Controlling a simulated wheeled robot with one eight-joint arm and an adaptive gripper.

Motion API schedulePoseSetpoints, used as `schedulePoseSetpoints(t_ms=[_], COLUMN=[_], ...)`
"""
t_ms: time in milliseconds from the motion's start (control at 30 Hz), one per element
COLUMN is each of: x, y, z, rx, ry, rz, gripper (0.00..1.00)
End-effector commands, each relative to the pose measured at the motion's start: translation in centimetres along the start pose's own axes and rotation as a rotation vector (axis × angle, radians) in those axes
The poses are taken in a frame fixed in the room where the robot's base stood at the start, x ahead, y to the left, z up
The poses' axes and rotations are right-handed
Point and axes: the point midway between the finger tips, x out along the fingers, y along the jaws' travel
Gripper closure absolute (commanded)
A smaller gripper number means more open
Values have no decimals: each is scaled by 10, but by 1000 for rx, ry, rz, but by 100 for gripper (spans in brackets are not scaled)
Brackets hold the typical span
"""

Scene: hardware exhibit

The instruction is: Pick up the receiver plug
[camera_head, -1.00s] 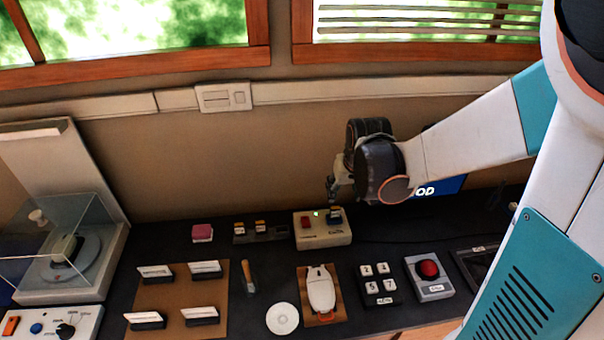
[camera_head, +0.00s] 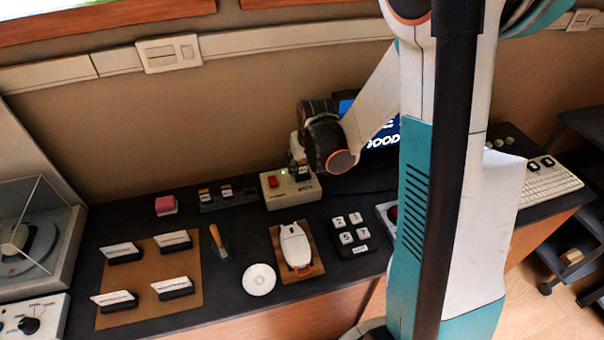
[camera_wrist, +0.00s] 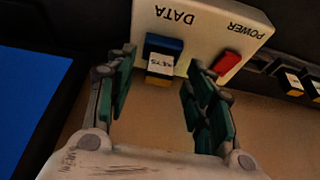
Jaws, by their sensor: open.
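The receiver (camera_head: 279,198) is a cream box at the back of the dark counter, with a red power switch and a lit green lamp. A plug (camera_wrist: 162,62) with a blue and yellow body and a white label sits at its "DATA" spot in the wrist view. The plug also shows in the head view (camera_head: 303,176), partly hidden by my gripper. My gripper (camera_wrist: 157,75) is open, with its green-padded fingers on either side of the plug and visible gaps. In the head view my gripper (camera_head: 296,160) is just above the receiver.
Similar small plugs sit in a dark holder (camera_head: 228,200) left of the receiver. A white mouse-like device (camera_head: 294,246) and a keypad (camera_head: 350,236) lie in front.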

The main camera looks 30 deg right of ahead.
Motion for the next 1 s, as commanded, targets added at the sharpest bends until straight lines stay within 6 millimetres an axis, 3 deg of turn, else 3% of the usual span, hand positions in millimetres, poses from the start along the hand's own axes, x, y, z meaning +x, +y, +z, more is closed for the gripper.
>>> schedulePoseSetpoints(t_ms=[33, 133, 367, 533, 1000], x=[12, 22, 22, 22, 19], y=[0, 0, 0, 0, 0], z=[1, 0, 0, 0, -1], rx=[0, 0, 1, 1, 1], ry=[0, 0, 0, 0, 0], rz=[0, 0, 0, 0, 0], gripper=[52, 52, 52, 87, 92])
